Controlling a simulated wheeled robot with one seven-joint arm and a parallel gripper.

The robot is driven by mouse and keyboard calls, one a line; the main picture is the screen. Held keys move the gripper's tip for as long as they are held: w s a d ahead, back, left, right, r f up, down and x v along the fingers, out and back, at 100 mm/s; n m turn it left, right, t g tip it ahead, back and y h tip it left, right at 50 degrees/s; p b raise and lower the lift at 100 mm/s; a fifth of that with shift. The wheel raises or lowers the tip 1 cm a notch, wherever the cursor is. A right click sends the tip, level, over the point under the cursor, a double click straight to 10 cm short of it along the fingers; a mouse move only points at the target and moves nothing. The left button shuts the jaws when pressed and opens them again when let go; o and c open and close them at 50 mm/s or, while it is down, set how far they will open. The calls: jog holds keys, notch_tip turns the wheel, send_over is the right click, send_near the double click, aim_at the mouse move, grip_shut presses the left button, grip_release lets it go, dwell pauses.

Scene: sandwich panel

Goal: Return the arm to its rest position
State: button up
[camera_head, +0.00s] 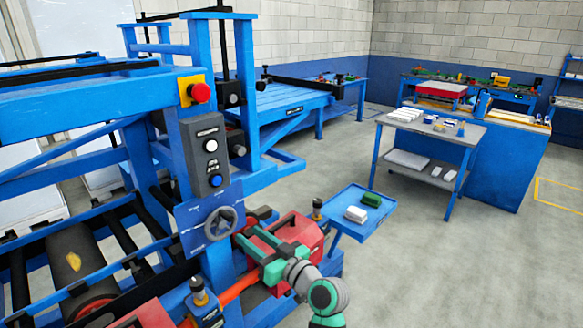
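My arm rises from the bottom edge in the head view, with teal and grey joints. My gripper (248,242), with teal parts, points up and left towards the blue machine. It lies just right of a dark handwheel (220,222) on the machine's blue plate, in front of a red housing (308,236). Whether it touches the wheel or housing cannot be told. The fingertips are small and crowded by dark parts behind them, so their opening is unclear.
A control box (205,152) and a red stop button (200,93) sit above the handwheel. A small blue tray (343,226) holds a green and a white block. A grey-topped cart (455,135) stands further back. The grey floor at lower right is clear.

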jog(key=s+d+f+m+t+h, duration=0.2)
jog(key=s+f+m+h, duration=0.15)
jog(key=f, duration=0.55)
jog(key=s+d+f+m+t+h, duration=0.1)
jog(key=s+d+f+m+h, duration=0.2)
jog(key=f, duration=0.5)
jog(key=s+d+f+m+h, duration=0.3)
jog(key=s+d+f+h, duration=0.15)
jog(key=s+f, duration=0.65)
jog(key=s+d+f+h, duration=0.1)
jog(key=s+d, duration=0.2)
jog(key=s, duration=0.6)
jog(key=s+d+h, duration=0.1)
jog(key=s+d, duration=0.1)
jog(key=s, duration=0.7)
jog(key=s+r, duration=0.3)
jog(key=s, duration=0.3)
jog(key=s+d+r+n+t+h, duration=0.1)
jog(key=s+r, duration=0.2)
jog(key=s, duration=0.4)
jog(key=shift+s+d+r, duration=0.15)
jog(key=shift+d+r, duration=0.1)
jog(key=shift+r, duration=0.1)
jog(key=shift+a, duration=0.1)
